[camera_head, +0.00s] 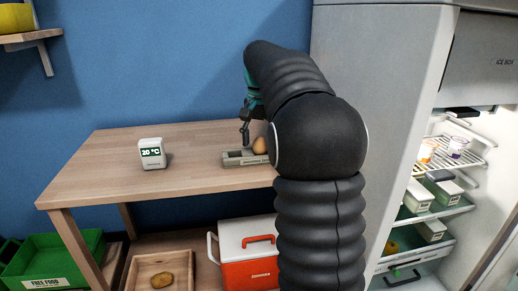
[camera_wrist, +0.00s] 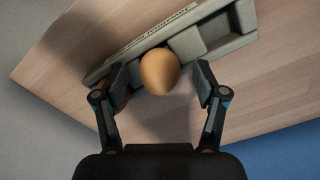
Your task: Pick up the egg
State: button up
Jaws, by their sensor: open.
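The brown egg (camera_wrist: 160,71) sits in a grey tray (camera_wrist: 215,35) on the wooden table, seen from above in the wrist view. My gripper (camera_wrist: 159,80) is open, with one finger on each side of the egg; I see a gap at the right finger, and cannot tell whether the left one touches. Part of a second brown, rounded thing shows behind the left finger. In the head view the egg (camera_head: 260,145) shows at the right end of the tray (camera_head: 232,161), partly behind my arm. My gripper (camera_head: 245,135) is over the tray there.
A white temperature display (camera_head: 152,153) stands on the table (camera_head: 105,165), left of the tray. An open fridge (camera_head: 415,130) stands at the right. A red and white cooler (camera_head: 246,262), a wooden tray (camera_head: 135,275) and a green crate (camera_head: 55,258) are lower down.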

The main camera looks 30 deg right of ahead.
jog(key=c, duration=1.2)
jog(key=shift+r, duration=0.1)
jog(key=shift+r, duration=0.5)
jog(key=r, duration=0.2)
jog(key=d+r+p, duration=0.1)
jog(key=shift+s+r, duration=0.15)
jog(key=shift+r, duration=0.25)
jog(key=s+d+r, duration=0.1)
jog(key=d+r, duration=0.1)
jog(key=d, duration=0.1)
jog(key=s+d+r+p, duration=0.1)
jog(key=d+r, duration=0.1)
jog(key=d, duration=0.1)
jog(key=s+d+r+p, duration=0.1)
jog(key=d+r, duration=0.1)
jog(key=d, duration=0.2)
